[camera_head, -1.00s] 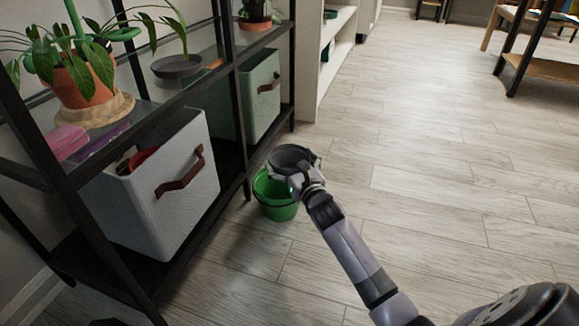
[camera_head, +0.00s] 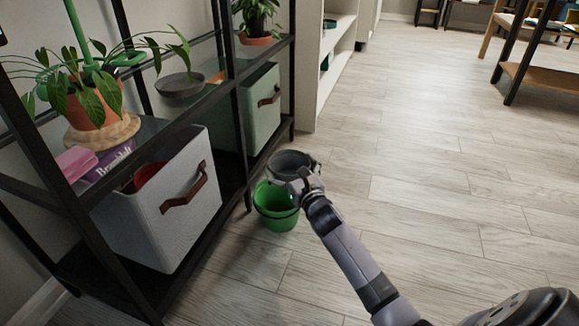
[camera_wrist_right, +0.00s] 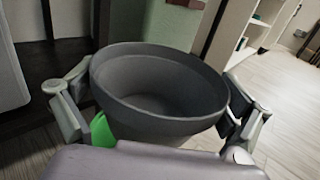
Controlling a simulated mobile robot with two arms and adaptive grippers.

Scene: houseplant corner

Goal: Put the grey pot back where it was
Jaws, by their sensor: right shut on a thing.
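The grey pot (camera_head: 290,162) is empty and roughly upright, with its open top up. My right gripper (camera_head: 297,175) is shut on it, and the right wrist view shows one finger on each side of the pot (camera_wrist_right: 160,105). The pot is beside the shelf, in front of and partly over the rim of a green bucket (camera_head: 275,210) in the head view. I cannot tell whether the two touch. A dark grey saucer (camera_head: 180,88), empty, rests on the shelf's glass board (camera_head: 150,125). My left gripper does not show.
A shelf post stands just left of the bucket. The wooden floor (camera_head: 420,190) at right is clear.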

